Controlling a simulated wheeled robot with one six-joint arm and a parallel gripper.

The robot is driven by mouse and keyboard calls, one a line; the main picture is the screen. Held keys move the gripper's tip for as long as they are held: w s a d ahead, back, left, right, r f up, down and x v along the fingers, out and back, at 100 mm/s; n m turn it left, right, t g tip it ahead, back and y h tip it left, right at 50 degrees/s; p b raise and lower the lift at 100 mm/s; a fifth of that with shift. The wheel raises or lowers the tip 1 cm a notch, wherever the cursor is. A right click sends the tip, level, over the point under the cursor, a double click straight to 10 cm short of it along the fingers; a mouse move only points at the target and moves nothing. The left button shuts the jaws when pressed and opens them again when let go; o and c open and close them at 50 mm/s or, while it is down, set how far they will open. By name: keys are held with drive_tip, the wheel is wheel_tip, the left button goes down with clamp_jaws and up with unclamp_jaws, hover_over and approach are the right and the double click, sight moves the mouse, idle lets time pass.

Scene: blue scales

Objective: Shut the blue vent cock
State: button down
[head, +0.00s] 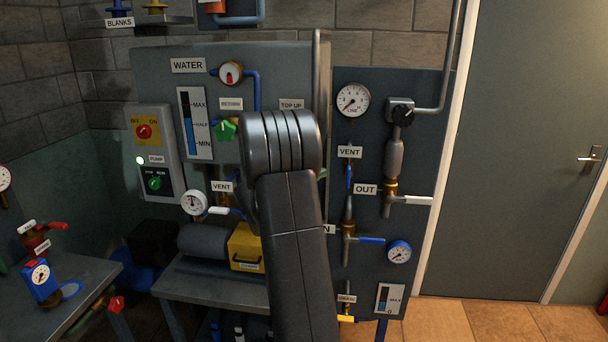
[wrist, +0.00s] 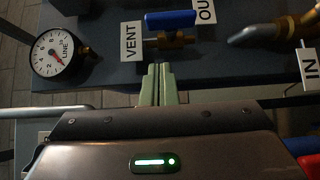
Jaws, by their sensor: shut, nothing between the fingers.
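The blue vent cock shows in the wrist view as a blue lever (wrist: 170,19) over a brass body (wrist: 172,40), beside a VENT label (wrist: 130,41). The lever lies parallel to the brass body. In the head view its blue lever (head: 349,177) stands upright, in line with the pipe, under the VENT label (head: 349,152) on the right panel. My gripper (wrist: 157,68) is shut and empty, its pale green fingertips close to the brass body on the side away from the lever. I cannot tell whether they touch.
A LINE gauge (wrist: 60,52) is near the fingers. On the right panel are the OUT cock (head: 390,188), a lower blue lever (head: 371,240) and a small gauge (head: 399,252). The WATER panel (head: 285,75) is left. A grey door (head: 520,150) stands right.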

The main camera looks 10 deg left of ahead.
sight(348, 177)
drive_tip(key=shift+w+d+p, duration=0.2)
drive_tip(key=shift+d+p, duration=0.05)
drive_tip(key=shift+d, duration=0.65)
drive_tip(key=shift+w+d+p, duration=0.15)
drive_tip(key=shift+d+p, duration=0.15)
drive_tip(key=shift+d, duration=0.55)
drive_tip(key=shift+w+d+p, duration=0.2)
drive_tip(key=shift+d+p, duration=0.05)
drive_tip(key=shift+d, duration=0.65)
drive_tip(key=shift+d+r+m+g+y+b, duration=0.2)
drive_tip(key=shift+m+g+y+b, duration=0.45)
drive_tip(key=shift+b, duration=1)
drive_tip(key=d+m+y, duration=0.1)
drive_tip(key=m+y, duration=0.1)
drive_tip(key=y, duration=0.1)
drive_tip(key=d+r+m+g+y+b, duration=0.1)
drive_tip(key=d+m+y, duration=0.1)
drive_tip(key=y, duration=0.1)
drive_tip(key=d+m+g+y+b, duration=0.1)
drive_tip(key=m+y, duration=0.1)
drive_tip(key=y, duration=0.1)
drive_tip(key=shift+d+r+m, duration=0.25)
drive_tip(key=shift+d+f+g+y, duration=0.1)
drive_tip(key=shift+d+g+y, duration=0.15)
